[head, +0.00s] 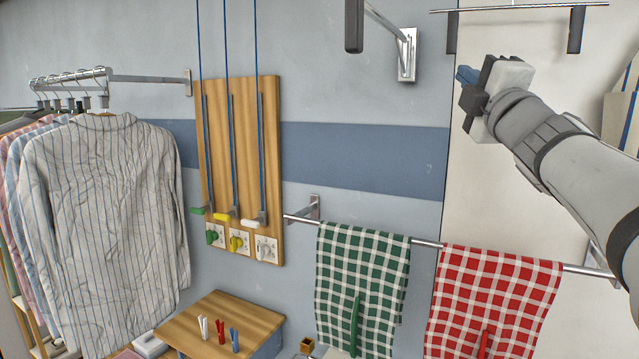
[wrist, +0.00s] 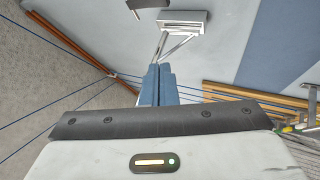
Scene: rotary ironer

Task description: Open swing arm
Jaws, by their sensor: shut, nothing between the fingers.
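What looks like the swing arm (head: 385,23) is a thin metal bar on a wall bracket (head: 407,56), at the top middle of the head view. A dark grip (head: 354,24) hangs at its left end; the top is cut off by the frame edge. The blue fingers (wrist: 157,85) point toward the bracket.
A rail (head: 520,8) with dark end pieces is above my gripper. Below, a towel bar (head: 425,242) holds green (head: 362,280) and red (head: 490,300) checked towels. A wooden board (head: 240,150) with blue cords and a shirt rack (head: 140,78) stand left.

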